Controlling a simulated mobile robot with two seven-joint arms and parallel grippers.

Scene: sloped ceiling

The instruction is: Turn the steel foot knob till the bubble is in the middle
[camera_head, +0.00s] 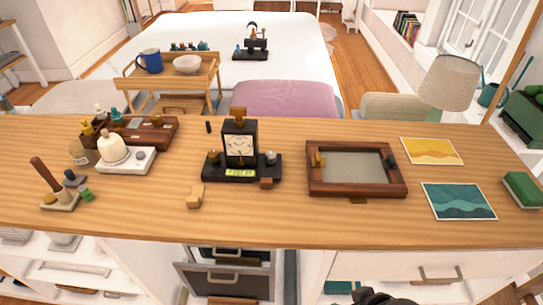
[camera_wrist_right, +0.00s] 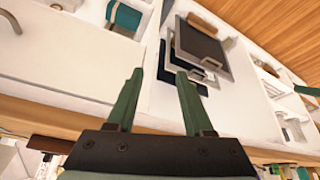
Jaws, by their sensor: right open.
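A black clock (camera_head: 240,143) with a pale dial stands on a dark base (camera_head: 228,178) in the middle of the wooden counter. A steel knob (camera_head: 271,157) sits at the base's right end and a brass knob (camera_head: 213,156) at its left end. A yellow-green level vial (camera_head: 240,173) is on the base's front; the bubble is too small to place. My right gripper (camera_wrist_right: 157,85) is open and empty in the right wrist view, with cabinet fronts behind its fingers. A dark part of my right arm shows at the head view's bottom edge. My left gripper is out of view.
A wooden frame (camera_head: 313,180) lies right of the clock. A small tan block (camera_head: 195,197) and a reddish block (camera_head: 266,183) are near the base. A white device (camera_head: 142,161) stands left. The counter in front of the clock is mostly clear.

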